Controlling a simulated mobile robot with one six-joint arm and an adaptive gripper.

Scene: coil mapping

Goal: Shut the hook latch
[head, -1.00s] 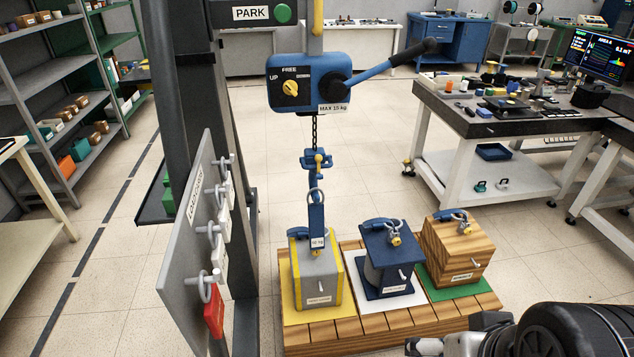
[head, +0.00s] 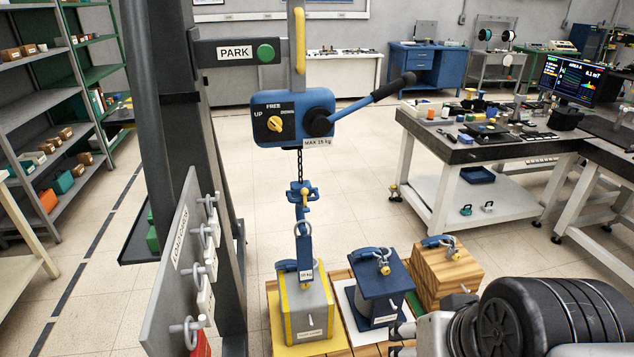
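The blue hook (head: 303,194) hangs on a dark chain under the blue hoist box (head: 292,116). A small yellow part shows on the hook; whether its latch is open or shut is too small to tell. Below it, a ring on a blue strap (head: 304,250) with a weight label rises from the grey and yellow block (head: 307,308). I cannot tell whether the ring sits in the hook. My gripper (head: 402,338) is low at the right, in front of the blocks and well below and right of the hook. Its fingers are partly cut off from clear view.
A blue block (head: 378,302) and a wooden block (head: 440,272) stand right of the grey one. The hoist's lever (head: 365,103) sticks out right. A dark column (head: 195,150) and a grey peg panel (head: 172,275) stand left. A workbench (head: 480,150) stands right.

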